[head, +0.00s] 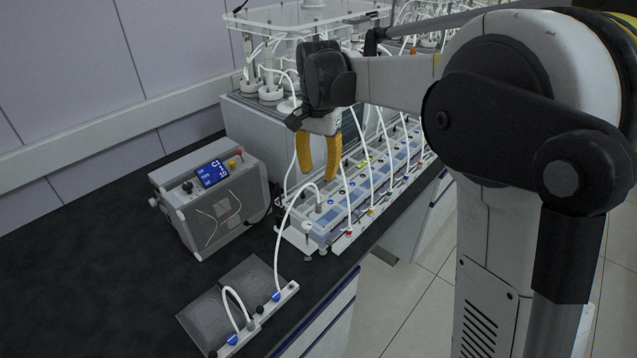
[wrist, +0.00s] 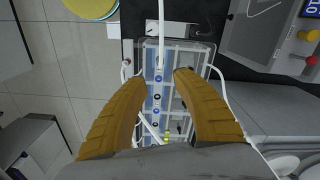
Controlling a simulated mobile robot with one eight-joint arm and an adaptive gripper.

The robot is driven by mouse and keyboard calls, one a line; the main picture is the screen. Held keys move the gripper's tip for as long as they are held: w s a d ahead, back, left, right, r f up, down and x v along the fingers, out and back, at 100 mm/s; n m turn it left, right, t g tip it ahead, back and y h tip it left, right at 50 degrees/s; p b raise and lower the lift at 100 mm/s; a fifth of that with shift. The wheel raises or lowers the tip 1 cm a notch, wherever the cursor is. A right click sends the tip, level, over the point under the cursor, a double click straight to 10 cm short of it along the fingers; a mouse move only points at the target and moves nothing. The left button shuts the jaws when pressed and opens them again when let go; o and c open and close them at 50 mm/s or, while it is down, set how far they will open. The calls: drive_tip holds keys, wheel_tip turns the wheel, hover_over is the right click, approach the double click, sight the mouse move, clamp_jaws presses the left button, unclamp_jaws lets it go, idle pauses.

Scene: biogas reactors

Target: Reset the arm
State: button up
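My gripper (head: 319,172) points down above the near end of the tray-like unit with the blue-topped compartments (head: 338,214). Its two orange fingers are spread apart. The wrist view shows the gripper (wrist: 159,78) with a wide gap between the fingertips and nothing held. Below the gap lie the blue-topped unit (wrist: 208,62) and a white tube (wrist: 161,22). My arm reaches in from the right of the head view, and part of the unit is hidden behind the fingers.
A grey control box (head: 208,205) with a blue display stands to the left. Grey bags (head: 222,303) with a white valve strip lie near the bench's front edge. Several white tubes arch up close to my gripper. A large reactor bath (head: 247,118) stands behind. The black bench top (head: 80,270) is clear at left.

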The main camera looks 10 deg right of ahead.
drive_tip(key=s+d+r+n+t, duration=0.2)
drive_tip(key=s+r+n+t, duration=0.15)
drive_tip(key=s, duration=0.95)
drive_tip(key=s+d+f+n+t, duration=0.1)
drive_tip(key=s+f+n+t, duration=0.2)
drive_tip(key=s, duration=0.8)
drive_tip(key=shift+s+f+n+t+b, duration=0.3)
drive_tip(key=shift+s+f+n+t, duration=0.05)
drive_tip(key=shift+f+n, duration=0.5)
